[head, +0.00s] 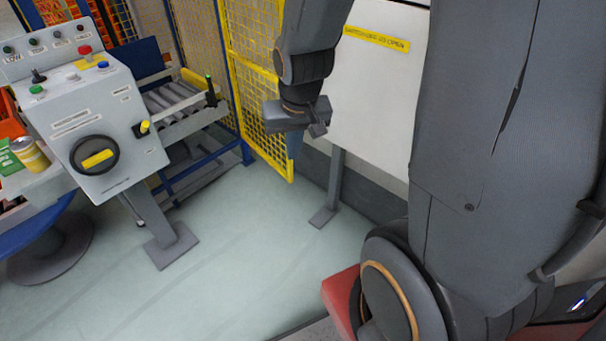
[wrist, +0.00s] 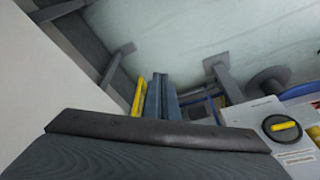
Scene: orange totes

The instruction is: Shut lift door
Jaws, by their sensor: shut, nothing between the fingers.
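A yellow-framed mesh door (head: 262,122), which looks like the lift door, stands in the upper middle of the head view, angled out past the conveyor's end. My gripper (head: 294,150) points down beside its right edge, with the fingers shut and empty. In the wrist view the closed fingers (wrist: 161,85) show side by side, with a yellow strip (wrist: 138,92), probably the door's frame, just to their left. I cannot tell whether the fingers touch the door. My arm hides part of the door's upper right side.
A grey control box (head: 105,130) with buttons and a yellow-handled knob stands on a post at left. A roller conveyor (head: 178,100) lies behind it. A white panel (head: 370,110) on a leg stands right of my gripper. The pale floor (head: 240,250) in front is clear.

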